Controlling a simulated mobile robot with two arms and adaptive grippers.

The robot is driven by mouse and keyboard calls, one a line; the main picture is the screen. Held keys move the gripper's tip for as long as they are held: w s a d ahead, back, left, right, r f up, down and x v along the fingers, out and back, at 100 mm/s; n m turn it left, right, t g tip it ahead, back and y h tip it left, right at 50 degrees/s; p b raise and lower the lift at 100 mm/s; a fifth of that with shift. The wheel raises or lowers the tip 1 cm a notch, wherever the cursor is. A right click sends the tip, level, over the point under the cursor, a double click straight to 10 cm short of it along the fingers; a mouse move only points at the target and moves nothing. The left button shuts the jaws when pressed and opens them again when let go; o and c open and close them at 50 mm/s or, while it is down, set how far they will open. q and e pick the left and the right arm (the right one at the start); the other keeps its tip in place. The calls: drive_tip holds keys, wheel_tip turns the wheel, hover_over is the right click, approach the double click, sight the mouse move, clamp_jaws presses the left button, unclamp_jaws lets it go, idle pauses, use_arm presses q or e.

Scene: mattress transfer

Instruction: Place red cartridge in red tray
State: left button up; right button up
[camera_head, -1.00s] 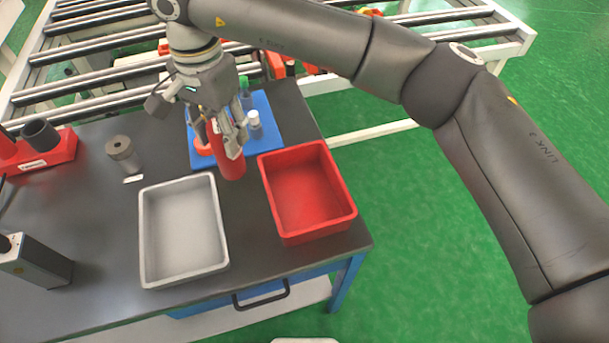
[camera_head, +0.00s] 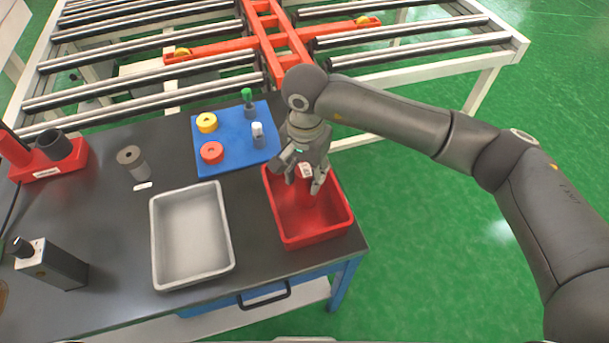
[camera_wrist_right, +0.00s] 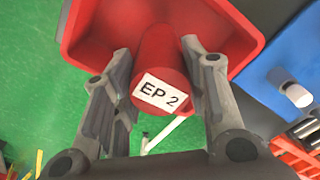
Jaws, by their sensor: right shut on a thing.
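The red cartridge (camera_head: 306,190) is in my right gripper (camera_head: 304,178), over the red tray (camera_head: 318,236). In the right wrist view the cartridge (camera_wrist_right: 158,62) shows its end with a white "EP 2" label, between the two fingers of my right gripper (camera_wrist_right: 158,75). The red tray (camera_wrist_right: 235,22) lies beyond it in that view. The gripper hides part of the cartridge and tray in the head view. Whether the cartridge touches the tray floor I cannot tell. My left gripper is not in view.
A grey tray (camera_head: 190,235) stands left of the red tray. A blue board (camera_head: 236,150) with red and yellow rings and small pegs lies behind. A grey spool (camera_head: 132,162), a red holder (camera_head: 60,165) and a dark box (camera_head: 52,264) are at left. A roller conveyor (camera_head: 130,100) is behind the table.

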drive_tip(key=shift+f+p, duration=0.45)
drive_tip(key=shift+f, duration=0.45)
drive_tip(key=shift+a+f, duration=0.1)
drive_tip(key=shift+f, duration=0.2)
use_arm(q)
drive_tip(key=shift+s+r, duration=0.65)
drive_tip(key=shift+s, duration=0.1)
use_arm(e)
drive_tip(key=shift+f, duration=0.15)
drive_tip(key=o, duration=1.1)
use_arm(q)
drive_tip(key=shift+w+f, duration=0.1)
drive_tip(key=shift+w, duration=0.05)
use_arm(e)
drive_tip(key=shift+o, duration=0.2)
